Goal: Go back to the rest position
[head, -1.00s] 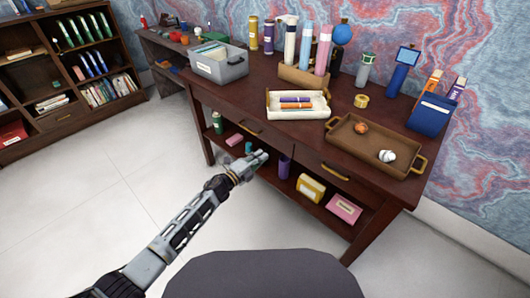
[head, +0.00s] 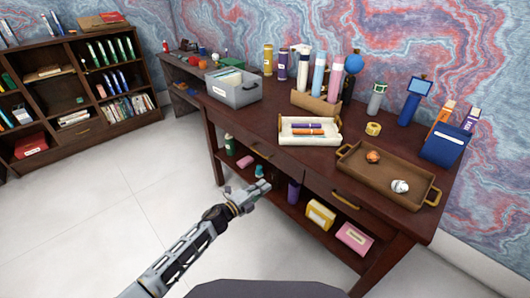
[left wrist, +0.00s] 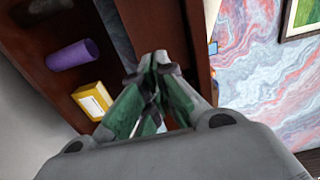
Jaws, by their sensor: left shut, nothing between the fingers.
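My left gripper (head: 262,186) is shut and empty. In the head view it is in front of the desk, below the tabletop, near the drawer fronts and the lower shelf. In the left wrist view its fingertips (left wrist: 158,62) meet in front of the dark wood of the desk (left wrist: 195,45). I cannot tell whether it touches the desk. My right gripper is not in view.
The desk (head: 268,118) holds a grey bin (head: 245,97), a white tray (head: 290,138), a brown tray (head: 375,181) and several bottles. Its lower shelf bears a yellow box (head: 320,215) and a pink box (head: 354,238). Floor (head: 110,190) is clear at left.

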